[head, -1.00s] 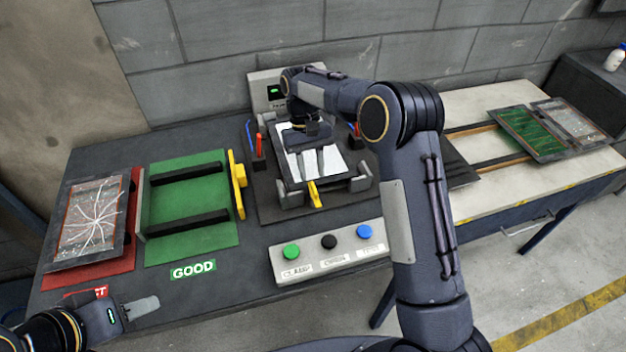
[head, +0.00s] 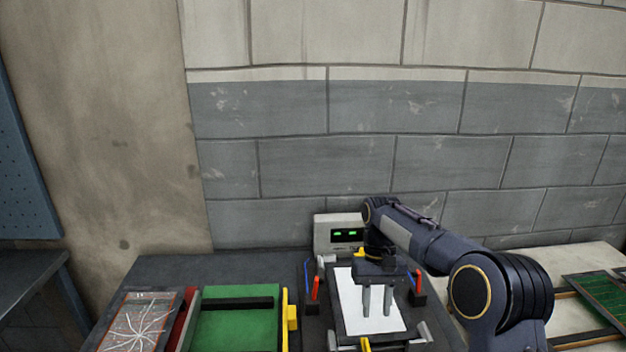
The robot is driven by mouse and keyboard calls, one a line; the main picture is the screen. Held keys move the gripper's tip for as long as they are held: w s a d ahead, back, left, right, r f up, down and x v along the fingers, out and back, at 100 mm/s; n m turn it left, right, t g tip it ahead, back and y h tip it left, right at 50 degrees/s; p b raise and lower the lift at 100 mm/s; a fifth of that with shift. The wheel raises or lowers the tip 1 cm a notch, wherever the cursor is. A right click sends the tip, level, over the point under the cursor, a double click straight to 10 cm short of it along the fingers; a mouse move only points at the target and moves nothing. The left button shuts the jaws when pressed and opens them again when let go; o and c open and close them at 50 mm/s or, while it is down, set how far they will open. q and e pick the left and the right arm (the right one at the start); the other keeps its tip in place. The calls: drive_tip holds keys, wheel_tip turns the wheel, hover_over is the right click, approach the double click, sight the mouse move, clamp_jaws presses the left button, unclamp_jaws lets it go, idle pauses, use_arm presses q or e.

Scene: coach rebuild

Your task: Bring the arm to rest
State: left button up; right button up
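My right arm comes in from the lower right and its gripper (head: 377,304) points down over the white panel (head: 355,308) in the dark test fixture. Its two grey fingers stand apart with nothing visible between them, so it is open. I cannot tell how far the fingertips are above the panel. My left gripper is out of the picture.
A grey box with a green-lit display (head: 340,233) stands behind the fixture. Red and blue probes flank the panel. A green tray (head: 235,330) and a cracked-looking panel (head: 140,322) lie to the left. A green board (head: 598,297) lies far right. A block wall closes the back.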

drive_tip(key=s+d+r+t+y, duration=0.1)
drive_tip(key=s+d+r, duration=0.15)
drive_tip(key=s, duration=0.25)
drive_tip(key=s+d+r+m+t+y, duration=0.1)
drive_tip(key=s+d+r+t, duration=0.1)
drive_tip(key=s+r, duration=0.25)
drive_tip(key=s+d+r+t+y, duration=0.1)
drive_tip(key=s+d+r, duration=0.1)
drive_tip(key=s, duration=0.3)
drive_tip(key=s+a+f+t, duration=0.1)
drive_tip(key=s+f+t, duration=0.1)
drive_tip(key=s, duration=0.6)
drive_tip(key=s+a+f+m+t, duration=0.1)
drive_tip(key=s+f+t, duration=0.2)
drive_tip(key=s, duration=0.5)
